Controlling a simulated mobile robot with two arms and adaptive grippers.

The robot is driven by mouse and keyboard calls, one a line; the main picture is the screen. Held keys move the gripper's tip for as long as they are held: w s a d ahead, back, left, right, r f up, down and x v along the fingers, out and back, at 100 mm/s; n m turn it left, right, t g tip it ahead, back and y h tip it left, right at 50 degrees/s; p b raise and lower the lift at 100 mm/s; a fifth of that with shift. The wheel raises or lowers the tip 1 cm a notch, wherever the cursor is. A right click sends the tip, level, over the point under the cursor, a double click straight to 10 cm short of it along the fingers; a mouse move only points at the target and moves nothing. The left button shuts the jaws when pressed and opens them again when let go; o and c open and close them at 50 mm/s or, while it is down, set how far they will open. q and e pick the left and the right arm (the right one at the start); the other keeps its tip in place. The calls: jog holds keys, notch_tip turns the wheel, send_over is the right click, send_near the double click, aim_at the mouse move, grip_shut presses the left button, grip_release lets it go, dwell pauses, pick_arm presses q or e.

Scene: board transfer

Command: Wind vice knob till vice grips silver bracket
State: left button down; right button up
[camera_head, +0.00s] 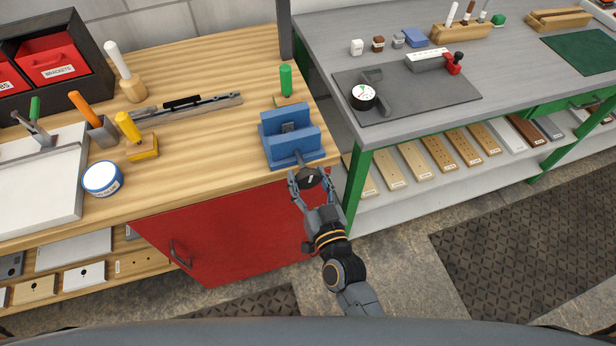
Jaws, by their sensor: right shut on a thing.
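The blue vice (284,146) stands at the right front corner of the wooden bench. Its black round knob (308,179) sticks out past the bench's front edge on a screw. My left gripper is not in view.
The wooden bench (205,63) holds a green-handled tool (286,82) behind the vice, a metal rail (190,107), a yellow-handled tool (128,127) and a round tin (102,178). A grey bench (320,40) stands close on the right. The floor in front is clear.

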jog(key=m, duration=0.4)
jog(key=shift+m, duration=0.3)
jog(key=m, duration=0.3)
jog(key=shift+m, duration=0.4)
jog(key=m, duration=0.3)
jog(key=shift+m, duration=2.1)
jog(key=shift+b, duration=0.3)
jog(key=o, duration=1.2)
jog(key=shift+c, duration=0.2)
